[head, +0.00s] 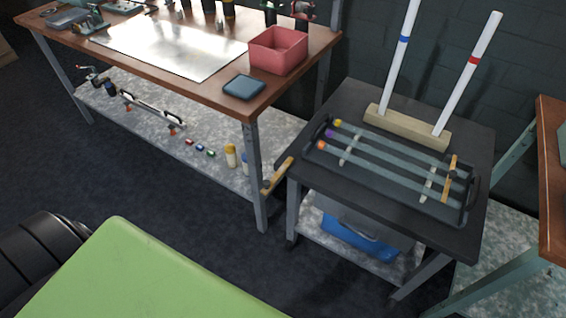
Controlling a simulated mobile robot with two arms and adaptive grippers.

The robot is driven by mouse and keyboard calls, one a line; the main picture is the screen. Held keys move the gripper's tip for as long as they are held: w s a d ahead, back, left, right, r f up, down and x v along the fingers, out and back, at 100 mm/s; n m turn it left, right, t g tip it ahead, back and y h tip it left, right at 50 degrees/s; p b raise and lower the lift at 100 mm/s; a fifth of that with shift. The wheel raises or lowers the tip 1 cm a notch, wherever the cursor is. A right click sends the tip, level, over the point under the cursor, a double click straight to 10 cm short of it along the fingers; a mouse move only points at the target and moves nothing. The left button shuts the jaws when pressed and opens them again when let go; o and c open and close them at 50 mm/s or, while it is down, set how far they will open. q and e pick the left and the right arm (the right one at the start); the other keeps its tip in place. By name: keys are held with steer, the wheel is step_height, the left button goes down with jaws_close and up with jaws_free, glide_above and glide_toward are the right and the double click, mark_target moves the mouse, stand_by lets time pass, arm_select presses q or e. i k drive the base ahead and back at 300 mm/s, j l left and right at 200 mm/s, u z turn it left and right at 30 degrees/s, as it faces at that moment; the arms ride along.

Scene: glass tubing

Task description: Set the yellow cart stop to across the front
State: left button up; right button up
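A small dark cart (360,98) stands right of the long bench. A short yellow bar (278,175), which looks like the cart stop, juts out at the cart's left side by its left corner, near the bench leg. It points away from the cart toward the lower left, not along an edge; how it is mounted is too small to tell. A second yellow-orange strip (450,178) lies across the right end of the black tray on the cart. Neither of my grippers shows in the head view.
The black tray (400,203) holds long glass tubes with coloured ends. Behind it a wooden block (407,127) holds two upright white tubes. A blue bin (358,240) sits on the cart's lower shelf. The long bench (190,88) stands close on the left; dark floor lies in front.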

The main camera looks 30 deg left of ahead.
mark_target(268, 185)
steer(key=j+u, duration=0.1)
steer(key=u, duration=0.75)
